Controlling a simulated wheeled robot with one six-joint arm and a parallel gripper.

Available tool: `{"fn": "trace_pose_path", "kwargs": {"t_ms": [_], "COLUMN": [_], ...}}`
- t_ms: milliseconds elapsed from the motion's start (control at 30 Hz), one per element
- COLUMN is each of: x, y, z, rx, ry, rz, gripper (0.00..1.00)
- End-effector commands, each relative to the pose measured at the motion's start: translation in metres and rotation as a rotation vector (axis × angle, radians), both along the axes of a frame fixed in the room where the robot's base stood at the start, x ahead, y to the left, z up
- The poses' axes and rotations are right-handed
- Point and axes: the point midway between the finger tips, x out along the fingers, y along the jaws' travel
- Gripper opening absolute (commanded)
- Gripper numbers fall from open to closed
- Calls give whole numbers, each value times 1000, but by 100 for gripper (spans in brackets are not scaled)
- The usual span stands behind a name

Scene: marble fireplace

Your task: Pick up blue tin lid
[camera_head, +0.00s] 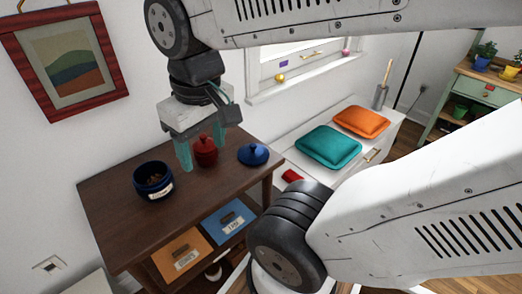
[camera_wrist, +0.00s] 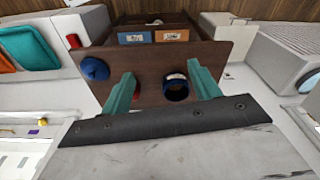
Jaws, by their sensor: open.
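The blue tin lid (camera_head: 253,154) lies on the dark wooden table, near its right back edge, with a knob on top. It also shows in the wrist view (camera_wrist: 94,69), to the left of my fingers. My gripper (camera_head: 202,155) is open and empty, its teal fingers pointing down above the table, left of the lid. In the wrist view the fingers (camera_wrist: 163,88) stand wide apart. A blue open tin (camera_head: 154,180) with brown contents and a pale label stands on the table's left part; it shows between the fingers in the wrist view (camera_wrist: 177,88).
A red lidded jar (camera_head: 206,151) stands close beside my fingers, between the blue tin and the lid. The wooden table (camera_head: 110,212) has bare top at the front left. A white bench with teal (camera_head: 328,147) and orange (camera_head: 361,122) cushions stands to the right.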

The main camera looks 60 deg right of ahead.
Motion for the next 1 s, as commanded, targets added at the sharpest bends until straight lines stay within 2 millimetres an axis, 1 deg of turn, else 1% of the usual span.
{"fn": "trace_pose_path", "kwargs": {"t_ms": [33, 67, 167, 200, 267, 300, 367, 400, 467, 500, 600, 700, 800, 833, 900, 1000], "x": [13, 21, 52, 64, 79, 89, 100, 105, 111, 113, 113, 109, 106, 105, 104, 104], "y": [-9, -16, -47, -62, -87, -104, -132, -151, -180, -197, -237, -265, -282, -285, -289, -290], "z": [-4, -6, -19, -26, -39, -48, -63, -75, -92, -104, -132, -154, -168, -171, -178, -189], "rx": [0, 0, 2, 4, 6, 8, 11, 14, 18, 21, 28, 33, 36, 37, 37, 38], "ry": [15, 19, 37, 44, 55, 60, 68, 74, 82, 86, 95, 101, 102, 103, 103, 105], "rz": [-31, -50, -125, -156, -202, -233, -279, -308, -351, -377, -433, -473, -498, -502, -507, -508], "gripper": [62, 62, 62, 62, 62, 62, 62, 62, 62, 62, 62, 62, 62, 62, 62, 62]}}
